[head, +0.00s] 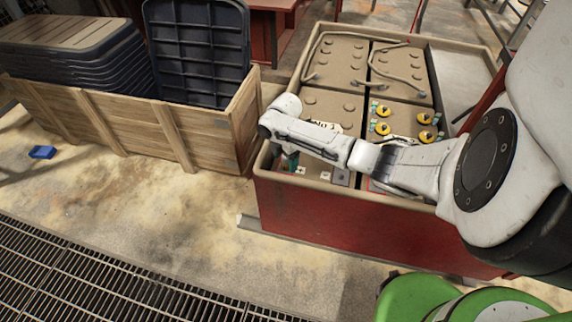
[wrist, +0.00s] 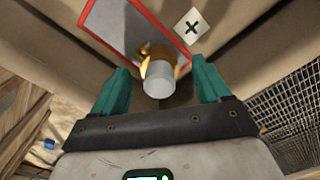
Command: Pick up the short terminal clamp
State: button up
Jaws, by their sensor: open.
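A short piece with a pale grey cylindrical end and a brass-coloured base (wrist: 159,80) looks like the short terminal clamp. It stands between the two teal fingers of my gripper (wrist: 160,66) in the wrist view. The fingers are open, with a visible gap on each side of the piece. In the head view my gripper (head: 290,160) points down at the near left corner of the red battery box (head: 340,220). The clamp cannot be made out there, with my wrist and arm in front.
Large beige batteries (head: 338,60) with several studs and yellow caps (head: 382,128) fill the box. A grey red-edged plate (wrist: 115,22) and a white X marker (wrist: 191,25) lie by the clamp. A wooden crate (head: 170,130) stands left; a blue block (head: 42,152) lies on the floor.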

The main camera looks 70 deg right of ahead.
jog(key=shift+f, duration=0.4)
jog(key=c, duration=1.3)
jog(key=shift+o, duration=0.2)
jog(key=shift+r, duration=0.15)
